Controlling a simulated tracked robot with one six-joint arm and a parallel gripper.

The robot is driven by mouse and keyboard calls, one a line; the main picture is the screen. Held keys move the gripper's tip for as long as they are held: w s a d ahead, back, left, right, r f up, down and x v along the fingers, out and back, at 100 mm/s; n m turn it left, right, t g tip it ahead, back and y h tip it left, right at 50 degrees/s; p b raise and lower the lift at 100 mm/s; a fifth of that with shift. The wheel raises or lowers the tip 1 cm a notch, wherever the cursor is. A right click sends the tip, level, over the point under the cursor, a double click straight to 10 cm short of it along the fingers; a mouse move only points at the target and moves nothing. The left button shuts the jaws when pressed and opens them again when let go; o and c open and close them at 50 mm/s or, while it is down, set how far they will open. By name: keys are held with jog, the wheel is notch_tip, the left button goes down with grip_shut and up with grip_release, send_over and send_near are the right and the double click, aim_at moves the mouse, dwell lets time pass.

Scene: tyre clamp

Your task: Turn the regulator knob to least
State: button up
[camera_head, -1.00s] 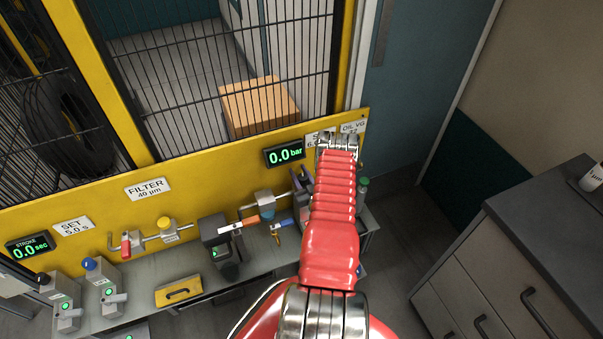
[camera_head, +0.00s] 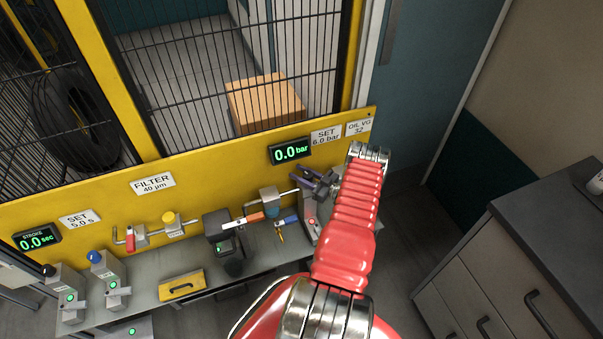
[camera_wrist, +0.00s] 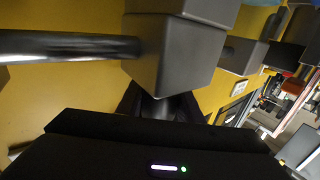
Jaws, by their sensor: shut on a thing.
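My gripper (camera_head: 318,184) shows as dark jaws beside my red arm, at the pipe line on the yellow panel. In the wrist view, its black jaws are shut at a short dark round part under a grey block (camera_wrist: 175,65); this looks like the regulator knob (camera_wrist: 158,106). The jaws hide most of the knob and any marks on it, so I cannot read its turn. The pressure display (camera_head: 289,151) reads 0.0 bar. The label (camera_head: 326,136) beside it reads SET 6.0 bar.
A pipe (camera_wrist: 70,46) runs into the grey block. Left of the jaws stand a grey unit with a blue part (camera_head: 270,203), orange and blue handles, and a dark filter unit (camera_head: 222,240). A grey cabinet (camera_head: 520,250) stands at the right.

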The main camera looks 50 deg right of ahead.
jog(key=shift+s+a+n+y, duration=0.1)
jog(key=shift+n+y, duration=0.2)
jog(key=shift+y, duration=0.2)
jog(key=o, duration=1)
jog(key=shift+o, duration=0.2)
jog(key=s+d, duration=0.2)
jog(key=s, duration=1.1)
jog(key=shift+s, duration=0.3)
